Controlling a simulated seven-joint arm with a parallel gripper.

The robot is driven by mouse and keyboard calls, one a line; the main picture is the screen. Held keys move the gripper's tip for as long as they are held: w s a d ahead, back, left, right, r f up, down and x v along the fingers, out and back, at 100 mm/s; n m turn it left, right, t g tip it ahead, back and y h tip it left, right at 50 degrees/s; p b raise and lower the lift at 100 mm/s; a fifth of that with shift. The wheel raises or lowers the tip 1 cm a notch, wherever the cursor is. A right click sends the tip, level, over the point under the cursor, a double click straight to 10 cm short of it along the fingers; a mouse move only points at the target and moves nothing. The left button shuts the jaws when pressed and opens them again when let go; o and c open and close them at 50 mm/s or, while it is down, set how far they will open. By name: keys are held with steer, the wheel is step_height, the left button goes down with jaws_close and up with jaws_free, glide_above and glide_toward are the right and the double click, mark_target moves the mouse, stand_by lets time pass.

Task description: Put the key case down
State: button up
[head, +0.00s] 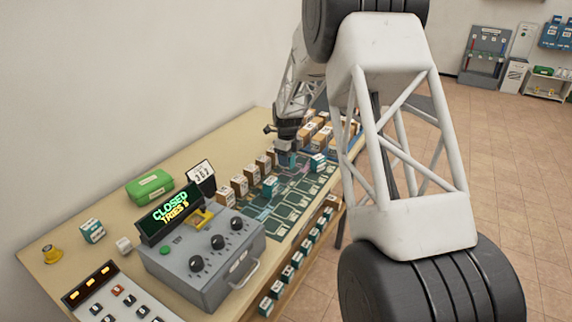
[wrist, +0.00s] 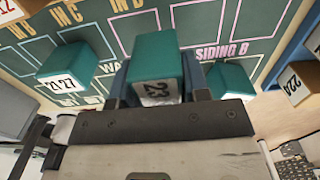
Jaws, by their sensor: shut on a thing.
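My gripper (head: 287,152) is over the far part of the table in the head view, above a dark green board (head: 282,212) with outlined slots. In the wrist view my gripper (wrist: 157,88) is shut on a teal-topped case (wrist: 154,56) with a white label that seems to read 23. The case sits between the two fingers. The board (wrist: 203,18) lies behind it, with "SIDING B" lettering to its right. I cannot tell whether the case touches the board. Its underside is hidden.
Another teal case (wrist: 66,66) stands left of the held one, and one (wrist: 231,78) close at right. Brown boxes (head: 239,186) line the board's wall side. A grey control box (head: 205,255) with a sign reading "CLOSED" and a green case (head: 149,186) are nearer.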

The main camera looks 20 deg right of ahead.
steer(key=shift+w+d+f, duration=0.1)
steer(key=shift+w, duration=0.85)
steer(key=shift+f, duration=0.1)
steer(key=shift+f, duration=1.65)
steer(key=shift+f, duration=0.15)
steer(key=o, duration=1)
steer(key=shift+c, duration=0.2)
step_height(320, 180, up, 12)
steer(key=shift+r, duration=0.15)
